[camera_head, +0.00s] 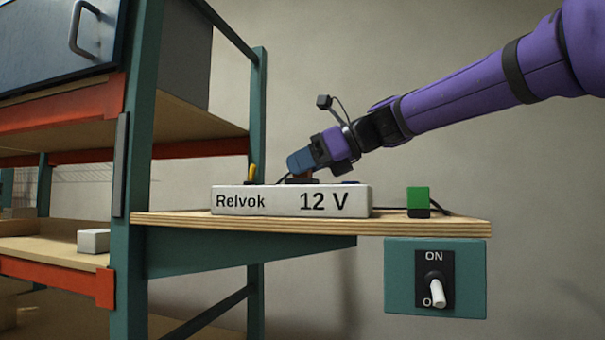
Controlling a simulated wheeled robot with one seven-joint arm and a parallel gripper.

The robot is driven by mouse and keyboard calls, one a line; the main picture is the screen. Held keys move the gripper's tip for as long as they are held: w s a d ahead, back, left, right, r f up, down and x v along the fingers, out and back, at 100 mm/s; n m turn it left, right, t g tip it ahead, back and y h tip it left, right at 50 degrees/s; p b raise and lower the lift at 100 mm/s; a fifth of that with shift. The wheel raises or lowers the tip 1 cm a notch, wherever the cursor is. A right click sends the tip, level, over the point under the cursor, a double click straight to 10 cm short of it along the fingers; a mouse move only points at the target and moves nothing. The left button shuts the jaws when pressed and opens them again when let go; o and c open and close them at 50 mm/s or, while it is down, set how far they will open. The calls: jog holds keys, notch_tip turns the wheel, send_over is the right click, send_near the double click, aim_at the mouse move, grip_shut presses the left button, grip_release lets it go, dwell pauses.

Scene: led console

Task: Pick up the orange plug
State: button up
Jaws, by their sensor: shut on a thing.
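My gripper (299,168) reaches down from the right, its blue fingers just above the white box (275,202) marked "Relvok" and "12 V". Only a little of the plug shows between the fingers and the box top. I cannot tell whether it still touches the box or a socket there.
The box stands on a wooden shelf (450,226). A green plug with a black base (417,200) stands right of it. A yellow piece (252,174) shows behind its left end. A teal panel (400,280) holds an ON/OFF switch (437,290), lever down. A teal rack post (133,170) rises at left.

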jog(key=shift+r, duration=0.15)
notch_tip(320, 180, up, 17)
jog(key=shift+f, duration=5.7)
jog(key=w+a, duration=0.1)
jog(key=a, duration=2)
jog(key=shift+w+f, duration=0.25)
jog(key=shift+f, duration=0.15)
